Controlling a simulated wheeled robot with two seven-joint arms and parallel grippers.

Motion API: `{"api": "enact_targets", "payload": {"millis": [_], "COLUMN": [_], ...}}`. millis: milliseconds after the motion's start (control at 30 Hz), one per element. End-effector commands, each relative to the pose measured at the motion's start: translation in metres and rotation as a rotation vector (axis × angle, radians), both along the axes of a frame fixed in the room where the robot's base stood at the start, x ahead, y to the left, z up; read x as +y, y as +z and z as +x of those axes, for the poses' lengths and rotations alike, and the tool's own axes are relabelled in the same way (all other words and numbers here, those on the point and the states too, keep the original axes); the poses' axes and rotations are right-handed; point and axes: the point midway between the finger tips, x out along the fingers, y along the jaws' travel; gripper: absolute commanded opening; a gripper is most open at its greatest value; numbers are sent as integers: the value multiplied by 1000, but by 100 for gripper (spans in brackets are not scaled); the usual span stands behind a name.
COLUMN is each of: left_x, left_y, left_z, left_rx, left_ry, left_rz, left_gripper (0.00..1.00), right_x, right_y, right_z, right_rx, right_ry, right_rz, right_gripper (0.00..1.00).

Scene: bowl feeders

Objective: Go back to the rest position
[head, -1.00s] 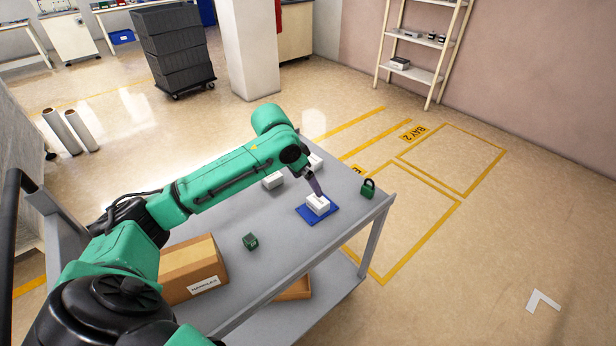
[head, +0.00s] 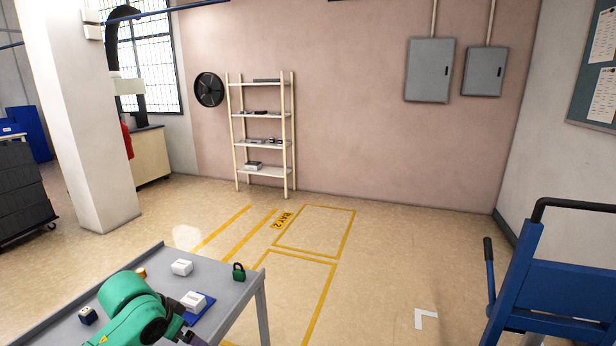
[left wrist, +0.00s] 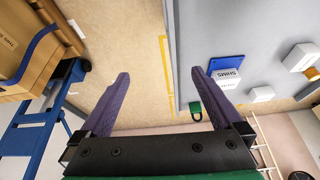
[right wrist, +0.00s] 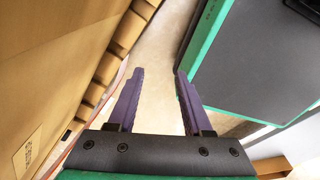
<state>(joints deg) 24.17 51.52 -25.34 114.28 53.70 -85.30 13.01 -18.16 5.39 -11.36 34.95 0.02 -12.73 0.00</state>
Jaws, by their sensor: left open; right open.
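My left gripper (left wrist: 160,73) is open and empty in the left wrist view, pointing past the table's edge. My left arm (head: 135,305) shows at the bottom left of the head view; its fingers are not clear there. A white box (head: 193,301) sits on a blue mat (head: 207,312) on the grey table. In the left wrist view this box (left wrist: 225,82), marked SHIMS, is apart from the fingers. My right gripper (right wrist: 159,72) is open and empty in the right wrist view, between cardboard boxes (right wrist: 45,70) at left and a green-edged dark panel (right wrist: 260,55) at right.
The grey table (head: 232,297) also holds another white box (head: 181,267), a green padlock (head: 238,271) and a small dark cube (head: 88,315). A blue cart (head: 555,280) stands at right. The marked floor between is clear. A shelf rack (head: 262,140) stands at the back wall.

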Motion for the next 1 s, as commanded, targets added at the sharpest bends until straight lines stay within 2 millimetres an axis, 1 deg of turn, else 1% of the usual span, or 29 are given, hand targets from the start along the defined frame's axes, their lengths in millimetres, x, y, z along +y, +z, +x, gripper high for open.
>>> {"api": "enact_targets", "payload": {"millis": [33, 100, 233, 367, 500, 600, 700, 867, 967, 1000], "left_x": [-10, -23, -45, -63, -73, -73, -66, -46, -29, -30], "left_y": [-10, -21, -41, -59, -75, -83, -90, -99, -101, -114], "left_z": [-6, -14, -33, -56, -85, -108, -132, -174, -203, -198], "left_rx": [6, 5, -1, -8, -11, -6, 5, 43, 77, 81], "left_ry": [-18, -41, -70, -76, -47, -4, 54, 165, 241, 235], "left_rz": [-5, -8, -16, -29, -40, -41, -31, 9, 46, 51], "left_gripper": [100, 100, 100, 100, 100, 100, 100, 100, 100, 100], "right_x": [1, 4, 15, 20, 17, 15, 14, 12, 11, 11], "right_y": [1, 1, 2, 2, 0, 0, 0, 0, 1, 2], "right_z": [7, 18, 32, 30, 18, 12, 12, 14, 15, 16], "right_rx": [-12, -29, -53, -50, -32, -21, -20, -23, -24, -26], "right_ry": [0, 0, -3, -4, -3, -2, -1, -2, -2, -2], "right_rz": [2, 7, 22, 29, 25, 21, 19, 18, 16, 15], "right_gripper": [50, 50, 50, 50, 50, 50, 50, 50, 50, 50]}}
